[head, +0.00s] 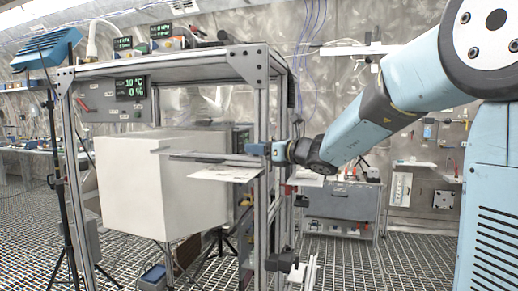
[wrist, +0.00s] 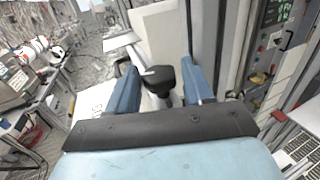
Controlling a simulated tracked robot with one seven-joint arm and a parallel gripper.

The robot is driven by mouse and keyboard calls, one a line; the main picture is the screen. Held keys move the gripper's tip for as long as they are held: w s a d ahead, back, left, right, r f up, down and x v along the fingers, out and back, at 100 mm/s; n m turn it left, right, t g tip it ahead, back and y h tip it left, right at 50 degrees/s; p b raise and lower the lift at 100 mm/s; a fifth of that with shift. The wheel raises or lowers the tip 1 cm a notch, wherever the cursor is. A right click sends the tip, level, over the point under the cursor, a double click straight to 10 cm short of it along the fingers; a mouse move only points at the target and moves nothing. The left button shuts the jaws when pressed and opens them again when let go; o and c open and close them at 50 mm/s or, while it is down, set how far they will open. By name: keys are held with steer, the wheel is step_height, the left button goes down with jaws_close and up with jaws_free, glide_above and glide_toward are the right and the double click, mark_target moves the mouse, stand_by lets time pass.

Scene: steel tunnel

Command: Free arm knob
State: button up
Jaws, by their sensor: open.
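My gripper (head: 262,149) shows in the head view beside the front right post of the metal frame, pointing left. In the wrist view my gripper (wrist: 162,84) is open, with one blue finger on each side of a black knob (wrist: 160,78). The knob is on a grey rod or bracket and lies between the fingers, with a visible gap on at least the right side. Whether the left finger touches it I cannot tell. In the head view the knob is hidden or too small to make out at the gripper.
A metal frame (head: 263,210) holds a large white box (head: 150,190). A flat arm with a white plate (head: 226,174) extends in front of the box. Another black clamp (head: 283,262) sits low on the right. A control panel (wrist: 270,45) stands right in the wrist view.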

steer(key=c, duration=0.8)
steer(key=shift+w+d+r+n+g+y, duration=0.1)
steer(key=shift+w+n+g+y, duration=0.05)
steer(key=shift+n+g+y, duration=0.55)
steer(key=shift+w+d+n+g+y, duration=0.1)
steer(key=shift+n+g+y, duration=0.3)
steer(key=shift+n+g, duration=0.45)
steer(key=shift+n+g+y, duration=0.7)
steer(key=shift+n+g, duration=0.05)
steer(key=shift+g, duration=0.8)
steer(key=o, duration=0.8)
steer(key=shift+w, duration=0.1)
steer(key=shift+c, duration=0.2)
steer(key=shift+o, duration=0.2)
